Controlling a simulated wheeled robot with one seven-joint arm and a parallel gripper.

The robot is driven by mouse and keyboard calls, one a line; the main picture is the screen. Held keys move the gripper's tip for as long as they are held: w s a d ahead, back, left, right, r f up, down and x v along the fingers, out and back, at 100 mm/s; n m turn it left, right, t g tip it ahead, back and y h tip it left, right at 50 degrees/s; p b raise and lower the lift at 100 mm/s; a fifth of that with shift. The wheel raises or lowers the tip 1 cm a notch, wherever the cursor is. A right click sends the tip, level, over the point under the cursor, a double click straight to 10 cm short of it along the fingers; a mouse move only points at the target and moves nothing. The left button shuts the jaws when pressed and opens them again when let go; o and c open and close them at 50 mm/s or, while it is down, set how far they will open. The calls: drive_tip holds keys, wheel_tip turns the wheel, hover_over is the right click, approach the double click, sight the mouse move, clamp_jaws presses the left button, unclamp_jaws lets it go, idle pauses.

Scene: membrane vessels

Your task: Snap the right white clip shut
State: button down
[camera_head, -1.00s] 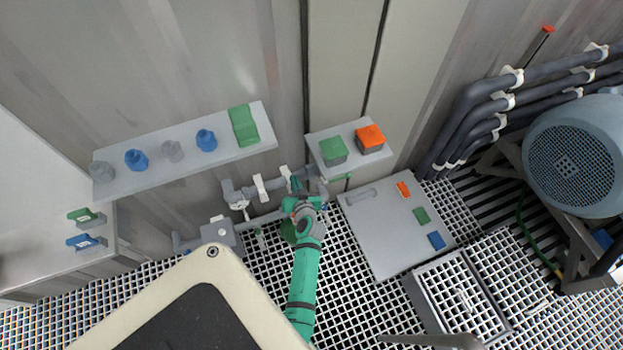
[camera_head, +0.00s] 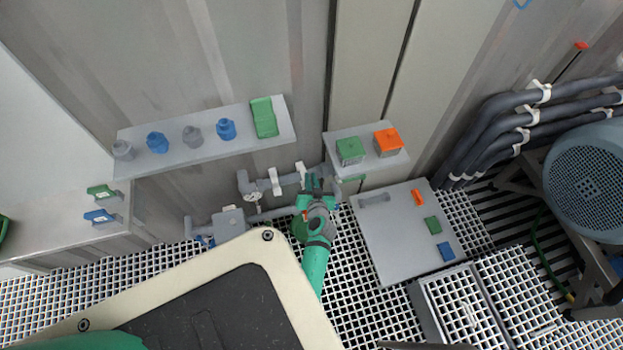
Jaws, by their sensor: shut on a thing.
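A grey pipe (camera_head: 256,184) runs along the wall below the shelf. Two white clips sit on it: the left white clip (camera_head: 276,181) and the right white clip (camera_head: 301,172). My gripper (camera_head: 311,183) is at the right white clip, with its fingers touching the clip's right side. The jaws are shut on the clip, though the fingers are small in the picture and my wrist hides part of the pipe. I cannot tell whether the clip's flap is latched.
A shelf (camera_head: 204,147) with several bottles and a green box (camera_head: 264,117) is above the pipe. A small ledge (camera_head: 340,135) with a green block (camera_head: 349,150) and an orange block (camera_head: 387,142) stands right of it. A grey panel (camera_head: 399,255) lies lower right.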

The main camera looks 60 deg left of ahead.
drive_tip(key=shift+s+d+f, duration=0.3)
drive_tip(key=shift+d+f, duration=0.05)
drive_tip(key=shift+f, duration=0.3)
drive_tip(key=shift+s+d+f, duration=0.25)
drive_tip(key=shift+d+f, duration=0.1)
drive_tip(key=shift+f, duration=0.25)
drive_tip(key=s+d+f, duration=0.1)
drive_tip(key=d+f, duration=0.4)
drive_tip(key=d, duration=0.2)
drive_tip(key=shift+s+f, duration=0.2)
drive_tip(key=shift+f, duration=0.15)
drive_tip(key=shift+d, duration=0.1)
